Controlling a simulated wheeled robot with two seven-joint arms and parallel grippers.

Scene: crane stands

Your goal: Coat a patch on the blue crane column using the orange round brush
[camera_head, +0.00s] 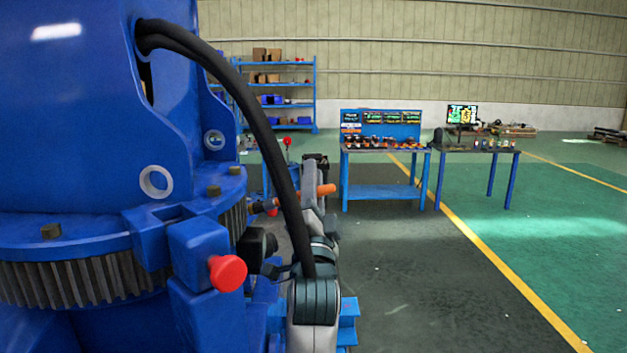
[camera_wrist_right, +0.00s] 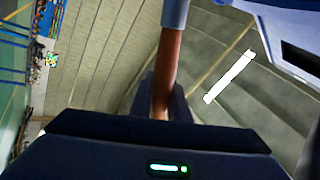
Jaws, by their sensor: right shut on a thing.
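The blue crane column (camera_head: 65,110) fills the left of the head view, with a toothed ring around its lower part. The orange round brush (camera_head: 326,190) shows as an orange handle crossing my right gripper (camera_head: 308,192), to the right of the column. The gripper is shut on the handle. In the right wrist view the brush handle (camera_wrist_right: 169,65) rises from between the fingers of my right gripper (camera_wrist_right: 162,100) to a blue-grey part at the top edge. The bristles are not clearly visible, so I cannot tell whether they touch the column. My left gripper is out of view.
A red knob (camera_head: 227,272) sticks out from the column's base. A thick black hose (camera_head: 262,120) arches in front of my right arm. Blue shelves (camera_head: 275,92), a blue workbench (camera_head: 383,190) and a table with a monitor (camera_head: 462,115) stand behind. The floor at right is open.

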